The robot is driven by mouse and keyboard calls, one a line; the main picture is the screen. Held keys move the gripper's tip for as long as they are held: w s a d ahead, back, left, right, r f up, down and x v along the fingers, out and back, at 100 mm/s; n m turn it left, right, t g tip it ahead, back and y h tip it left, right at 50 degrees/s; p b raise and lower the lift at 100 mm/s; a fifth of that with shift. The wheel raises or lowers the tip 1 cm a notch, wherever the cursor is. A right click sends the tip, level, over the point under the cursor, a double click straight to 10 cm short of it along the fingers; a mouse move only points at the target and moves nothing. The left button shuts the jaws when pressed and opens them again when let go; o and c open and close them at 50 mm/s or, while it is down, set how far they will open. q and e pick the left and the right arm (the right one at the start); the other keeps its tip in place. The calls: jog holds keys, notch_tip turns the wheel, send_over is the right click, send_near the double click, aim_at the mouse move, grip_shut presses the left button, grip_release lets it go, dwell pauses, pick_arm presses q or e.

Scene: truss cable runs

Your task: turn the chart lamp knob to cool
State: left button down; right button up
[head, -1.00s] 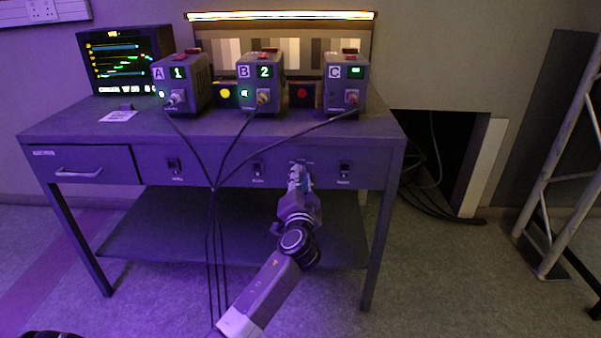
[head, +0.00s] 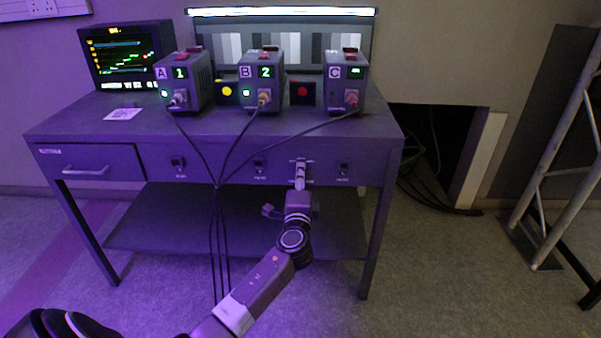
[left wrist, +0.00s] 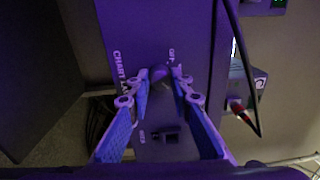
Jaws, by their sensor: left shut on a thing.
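The chart lamp knob (left wrist: 157,73) is a dark round knob on the desk's front panel, beside lettering that begins "CHART LA". My left gripper (left wrist: 161,80) is shut on it, one finger on each side. In the head view, the left gripper (head: 300,174) reaches up to the panel between two small switches and hides the knob. The chart lamp (head: 282,12) is a long bar above the grey-step chart (head: 270,50) and glows a cool white. My right gripper is not in view.
Boxes A (head: 196,90), B (head: 255,92) and C (head: 339,88) stand on the desk (head: 140,121). Their cables (head: 214,210) hang down the front, left of my gripper. A monitor (head: 122,58) stands back left. A metal truss (head: 558,150) stands at the right.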

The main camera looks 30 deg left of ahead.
pick_arm(q)
jog(key=shift+f+m, duration=0.1)
jog(key=shift+m, duration=0.3)
jog(key=c, duration=1.7)
grip_release()
jog(key=v, duration=1.2)
